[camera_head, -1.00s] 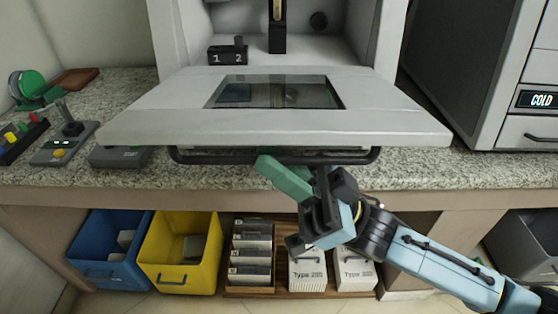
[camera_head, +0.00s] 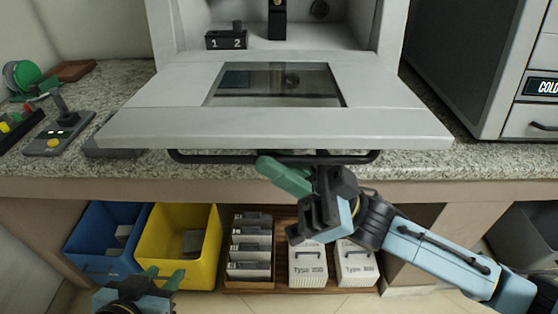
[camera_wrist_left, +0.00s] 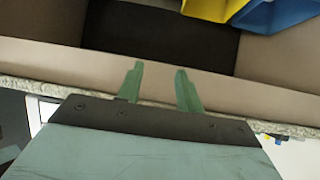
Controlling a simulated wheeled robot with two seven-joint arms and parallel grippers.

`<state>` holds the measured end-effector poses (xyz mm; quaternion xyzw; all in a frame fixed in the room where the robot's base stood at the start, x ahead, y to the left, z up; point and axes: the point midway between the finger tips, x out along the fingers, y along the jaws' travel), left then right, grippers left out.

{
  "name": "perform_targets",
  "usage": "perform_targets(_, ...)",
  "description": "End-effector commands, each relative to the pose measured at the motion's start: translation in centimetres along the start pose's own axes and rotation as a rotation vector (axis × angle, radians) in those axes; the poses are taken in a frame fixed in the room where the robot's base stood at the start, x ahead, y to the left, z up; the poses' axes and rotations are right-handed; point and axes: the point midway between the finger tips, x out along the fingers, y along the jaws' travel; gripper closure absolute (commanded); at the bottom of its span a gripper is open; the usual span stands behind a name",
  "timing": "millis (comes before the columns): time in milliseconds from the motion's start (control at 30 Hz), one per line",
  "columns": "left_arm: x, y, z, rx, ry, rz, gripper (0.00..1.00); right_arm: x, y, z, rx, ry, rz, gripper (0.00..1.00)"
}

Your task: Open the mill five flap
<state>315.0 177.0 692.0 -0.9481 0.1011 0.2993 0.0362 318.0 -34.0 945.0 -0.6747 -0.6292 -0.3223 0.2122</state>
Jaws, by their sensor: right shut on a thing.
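The mill flap (camera_head: 160,92) is a pale grey panel with a dark glass window. It is swung down and out from the mill housing, lying close to level over the counter's front edge. Its black bar handle (camera_head: 225,159) runs below the front edge. My right gripper (camera_head: 287,174), with green fingers, is shut on the handle near its middle; the fingers hide part of the grip. My left gripper (camera_head: 164,278) is low at the bottom left, in front of the yellow bin, with its fingers apart and empty. Its spread fingers show in the left wrist view (camera_wrist_left: 159,88).
Inside the mill is a small block marked 1 2 (camera_head: 226,41). A joystick box (camera_head: 55,142) stands on the counter at left. Below are a blue bin (camera_head: 80,247), a yellow bin (camera_head: 150,240) and white Type boxes (camera_head: 307,265). A dark cabinet (camera_head: 465,70) stands at right.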

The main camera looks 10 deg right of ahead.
Motion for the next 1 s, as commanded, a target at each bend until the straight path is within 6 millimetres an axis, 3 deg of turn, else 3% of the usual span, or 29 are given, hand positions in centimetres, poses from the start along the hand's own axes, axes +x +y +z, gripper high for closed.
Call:
perform_targets(33, 0.0, 0.0, 0.0, 0.0, 0.0, 0.0, 0.64, 0.0, 0.0, 0.1, 0.0, -0.003, 0.002, 1.0)
perform_targets(67, 0.0, 0.0, 0.0, 0.0, 0.0, 0.0, 0.64, 0.0, 0.0, 0.1, 0.0, -0.003, 0.002, 0.86)
perform_targets(200, 0.0, 0.0, 0.0, 0.0, -0.001, 0.0, 0.64, 0.0, 0.0, 0.0, 0.0, -0.002, 0.001, 0.68)
perform_targets(567, 0.0, 0.0, 0.1, 0.0, -0.005, 0.0, 0.64, -0.5, 0.0, 0.1, 0.001, -0.002, 0.002, 0.68)
perform_targets(767, -0.3, -0.3, 1.2, -0.002, -0.073, -0.007, 0.64, -3.8, 0.1, 0.1, 0.002, -0.006, 0.006, 0.68)
perform_targets(1000, -0.7, -0.6, 2.7, -0.004, -0.157, -0.014, 0.64, -9.2, 0.1, 0.1, 0.001, -0.006, 0.005, 0.68)
